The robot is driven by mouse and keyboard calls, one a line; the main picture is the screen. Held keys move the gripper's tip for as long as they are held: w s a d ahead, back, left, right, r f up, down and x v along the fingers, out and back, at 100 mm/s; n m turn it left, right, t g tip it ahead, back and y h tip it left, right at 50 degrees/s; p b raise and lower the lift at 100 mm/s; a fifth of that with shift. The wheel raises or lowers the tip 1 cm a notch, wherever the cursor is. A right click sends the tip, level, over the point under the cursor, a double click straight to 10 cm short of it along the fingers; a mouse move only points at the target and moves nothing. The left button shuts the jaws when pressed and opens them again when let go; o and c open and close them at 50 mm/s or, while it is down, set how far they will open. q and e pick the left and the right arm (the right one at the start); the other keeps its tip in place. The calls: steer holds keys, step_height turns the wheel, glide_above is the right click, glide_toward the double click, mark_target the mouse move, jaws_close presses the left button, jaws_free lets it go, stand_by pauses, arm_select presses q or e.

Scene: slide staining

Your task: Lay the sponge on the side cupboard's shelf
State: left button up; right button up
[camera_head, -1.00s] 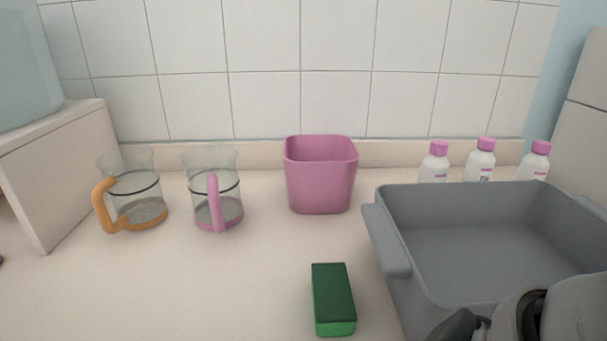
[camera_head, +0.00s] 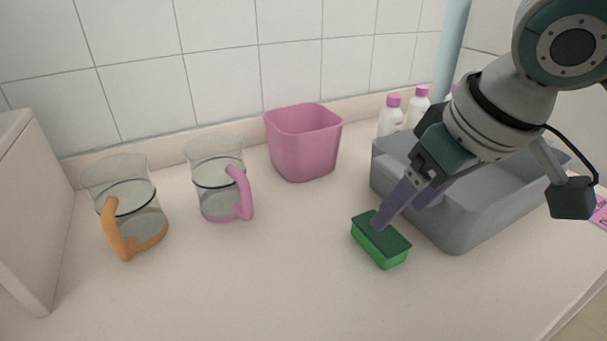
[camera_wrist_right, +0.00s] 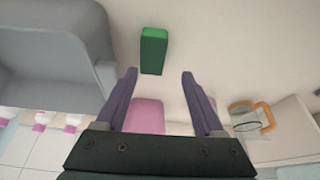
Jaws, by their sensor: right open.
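The green sponge (camera_head: 380,241), with a darker top, lies flat on the pale counter in front of the grey basin. It also shows in the right wrist view (camera_wrist_right: 153,50), just beyond the fingertips and roughly in line with the gap between them. My right gripper (camera_head: 400,208) is open and empty, its purple fingers slanting down above the sponge's back edge. The open fingers also show in the right wrist view (camera_wrist_right: 159,74). A pale cabinet-like block (camera_head: 28,215) stands at the left edge; I cannot see a shelf in it. My left gripper is not in view.
The grey basin (camera_head: 460,232) is right of the sponge. A pink container (camera_head: 303,145) stands behind it. Two glass jugs, orange-handled (camera_head: 125,215) and pink-handled (camera_head: 218,185), stand left. White bottles (camera_head: 391,115) stand at the back. The front counter is clear.

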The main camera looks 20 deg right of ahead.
mark_target(383, 234)
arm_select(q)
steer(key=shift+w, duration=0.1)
arm_select(e)
steer(key=shift+d+r, duration=0.1)
steer(key=shift+d, duration=0.3)
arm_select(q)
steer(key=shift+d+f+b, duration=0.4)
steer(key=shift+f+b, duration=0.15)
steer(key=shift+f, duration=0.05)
arm_select(e)
steer(key=x, duration=0.4)
steer(key=shift+w+d, duration=0.15)
steer(key=shift+d, duration=0.05)
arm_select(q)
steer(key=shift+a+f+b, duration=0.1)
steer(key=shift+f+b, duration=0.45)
arm_select(e)
steer(key=x, duration=0.5)
steer(key=shift+f, duration=0.3)
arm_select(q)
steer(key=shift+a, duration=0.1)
arm_select(e)
steer(key=c, duration=0.3)
jaws_close()
